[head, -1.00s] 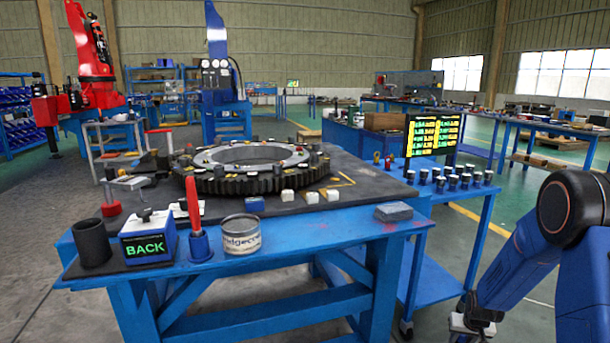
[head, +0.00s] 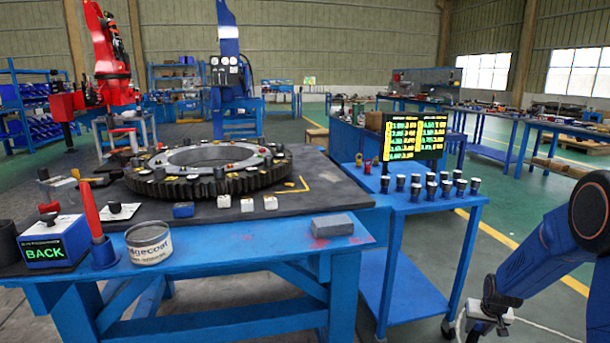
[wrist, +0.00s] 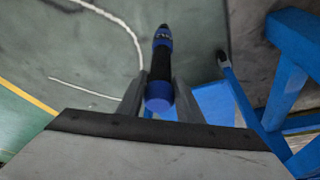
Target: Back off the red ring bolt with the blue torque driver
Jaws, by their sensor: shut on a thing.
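My gripper (wrist: 159,95) is shut on the blue torque driver (wrist: 161,68), which has a blue and black body with a dark tip pointing away from the wrist. In the head view my gripper (head: 486,318) is low at the right, beside the blue cart and well apart from the ring. The toothed ring (head: 128,176) lies on the dark top of the blue bench, with several bolts around its upper face. Small red marks show on it, but I cannot tell which is the red ring bolt. A blue box (head: 52,247) at the bench's left reads BACK.
A red-handled tool stands in a blue holder (head: 103,253), beside a tin (head: 148,244). A grey block (head: 332,226) lies near the bench's right corner. Floor is open right of the cart.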

